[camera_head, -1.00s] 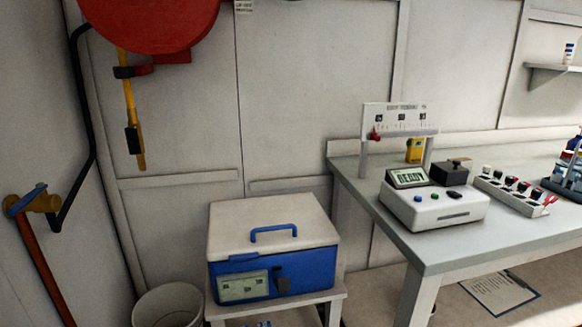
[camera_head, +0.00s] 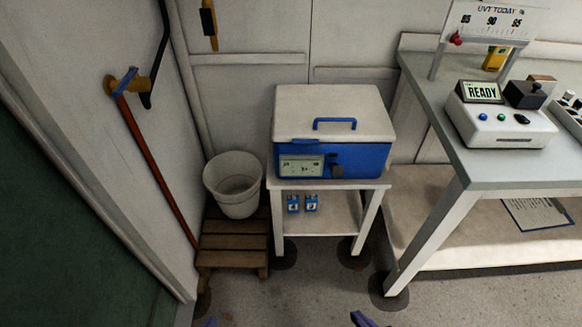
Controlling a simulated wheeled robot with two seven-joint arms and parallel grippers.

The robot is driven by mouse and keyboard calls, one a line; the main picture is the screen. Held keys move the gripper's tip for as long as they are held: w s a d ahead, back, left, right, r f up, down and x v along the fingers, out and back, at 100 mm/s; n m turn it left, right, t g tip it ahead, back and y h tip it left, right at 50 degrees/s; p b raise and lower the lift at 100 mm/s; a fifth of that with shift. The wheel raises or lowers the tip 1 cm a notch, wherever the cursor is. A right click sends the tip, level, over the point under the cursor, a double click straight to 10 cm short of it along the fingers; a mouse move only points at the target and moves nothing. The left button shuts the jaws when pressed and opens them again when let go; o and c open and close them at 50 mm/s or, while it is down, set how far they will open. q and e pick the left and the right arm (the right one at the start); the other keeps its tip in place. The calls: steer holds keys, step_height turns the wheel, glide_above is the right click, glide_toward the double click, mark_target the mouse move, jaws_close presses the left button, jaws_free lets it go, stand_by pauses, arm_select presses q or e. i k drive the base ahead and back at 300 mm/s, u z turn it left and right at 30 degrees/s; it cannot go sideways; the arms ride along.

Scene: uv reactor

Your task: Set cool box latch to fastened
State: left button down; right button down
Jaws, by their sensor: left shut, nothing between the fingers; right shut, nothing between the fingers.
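The cool box (camera_head: 358,160) is blue with a white lid and a blue lid handle (camera_head: 335,124). It stands on a small white stand, with its lid down. A small dark latch (camera_head: 337,171) is on its front, right of a pale display panel (camera_head: 301,167). I cannot tell whether the latch is fastened.
The white stand (camera_head: 327,184) holds two small blue items on its lower shelf. A white bin (camera_head: 234,184) sits on a wooden step (camera_head: 232,243) at left. A workbench (camera_head: 470,172) with a device reading READY (camera_head: 498,125) is at right. Grey floor is clear in front.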

mark_target(336, 172)
steer(key=u, duration=1.85)
steer(key=k, duration=1.55)
steer(key=z, duration=1.45)
